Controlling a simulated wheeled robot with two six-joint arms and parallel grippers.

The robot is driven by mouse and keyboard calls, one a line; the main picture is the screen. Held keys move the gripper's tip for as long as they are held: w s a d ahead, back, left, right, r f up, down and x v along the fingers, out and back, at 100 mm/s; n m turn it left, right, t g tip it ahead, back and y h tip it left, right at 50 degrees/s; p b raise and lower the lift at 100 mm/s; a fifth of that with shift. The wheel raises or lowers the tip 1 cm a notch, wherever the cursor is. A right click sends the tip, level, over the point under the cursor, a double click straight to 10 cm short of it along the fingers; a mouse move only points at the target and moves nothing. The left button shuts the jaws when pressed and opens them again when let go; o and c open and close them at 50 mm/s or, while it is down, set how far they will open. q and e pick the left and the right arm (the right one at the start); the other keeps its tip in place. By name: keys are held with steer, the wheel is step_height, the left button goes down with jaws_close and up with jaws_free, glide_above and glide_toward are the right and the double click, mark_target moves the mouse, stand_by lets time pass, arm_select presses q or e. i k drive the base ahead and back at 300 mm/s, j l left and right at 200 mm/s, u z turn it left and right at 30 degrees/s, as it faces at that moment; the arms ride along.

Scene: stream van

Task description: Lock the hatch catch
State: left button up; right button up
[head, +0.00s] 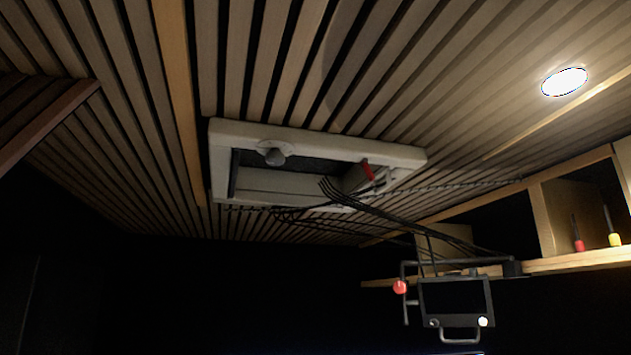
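A roof hatch with a pale frame (315,138) is set in the slatted ceiling, up and near the middle of the head view. A red lever (368,171) sits at the right side of its opening and looks like the catch. A grey rounded knob (274,156) is on the frame's near-left edge. The inside of the opening is dark. Whether the catch is locked cannot be told. Neither of my grippers shows in the head view.
Black cables (370,212) hang from the hatch area toward the right. A dark monitor on a bracket (455,298) with a red knob (400,287) hangs below. A wooden shelf (570,258) at right holds red and yellow screwdrivers. A round lamp (564,82) is lit.

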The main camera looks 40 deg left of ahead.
mark_target(371, 176)
steer(key=l+u, duration=0.4)
steer(key=i+l+u, duration=0.1)
steer(key=u, duration=0.3)
steer(key=l+u, duration=0.4)
